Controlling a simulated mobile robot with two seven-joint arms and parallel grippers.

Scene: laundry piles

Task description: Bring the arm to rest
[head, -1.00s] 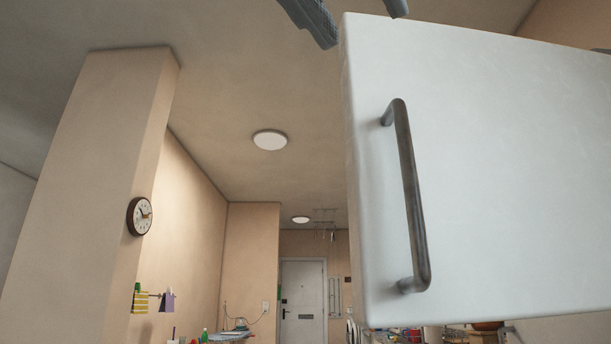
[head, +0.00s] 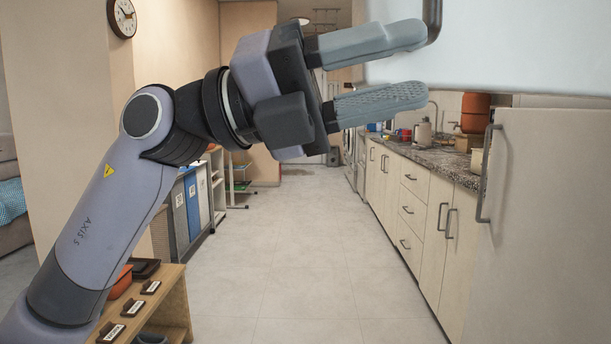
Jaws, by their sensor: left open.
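My left arm rises from the lower left of the head view and bends to the right. My left gripper (head: 424,66) is open, with its two grey fingers pointing right and nothing between them. The upper fingertip is close to the dark handle (head: 433,20) of a white door (head: 500,45) at the top right; I cannot tell whether they touch. My right gripper does not show.
Counter drawers (head: 413,208) run along the right side. A small wooden shelf (head: 175,310) holds labelled trays at lower left. Bins (head: 190,205) stand behind my arm. The floor (head: 285,260) is clear.

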